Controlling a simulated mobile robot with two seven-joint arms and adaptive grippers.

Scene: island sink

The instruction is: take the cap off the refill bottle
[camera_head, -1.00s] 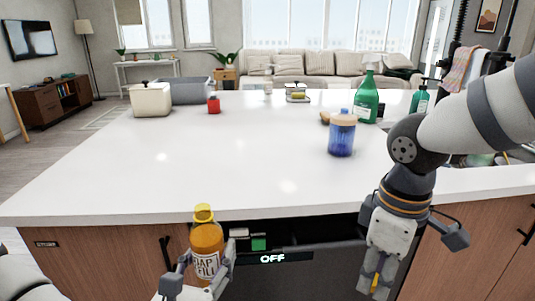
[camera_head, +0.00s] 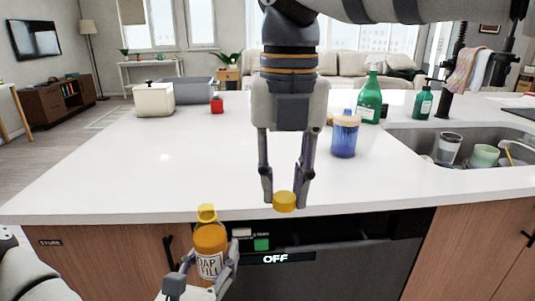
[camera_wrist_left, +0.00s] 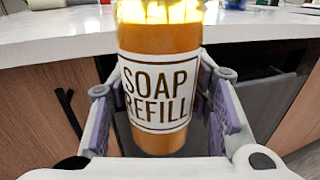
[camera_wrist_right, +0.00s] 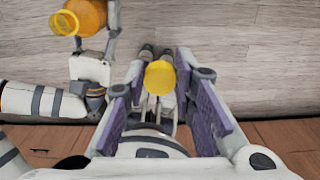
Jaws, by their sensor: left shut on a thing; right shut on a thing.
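The refill bottle (camera_head: 209,240), amber with a "SOAP REFILL" label, is upright in front of the counter's front edge. My left gripper (camera_head: 203,278) is shut around its body; the label also faces the left wrist view (camera_wrist_left: 157,95). The bottle's top is a yellow neck (camera_head: 206,213), which looks like an open ring in the right wrist view (camera_wrist_right: 65,23). My right gripper (camera_head: 286,198) points down and is shut on a yellow cap (camera_head: 285,202). The cap (camera_wrist_right: 160,77) is apart from the bottle, to its right and slightly higher in the head view.
The white counter (camera_head: 200,170) is mostly clear. A blue jar (camera_head: 344,138), green bottle (camera_head: 368,100) and green pump bottle (camera_head: 423,103) stand toward the right. The sink (camera_head: 410,140) holds cups.

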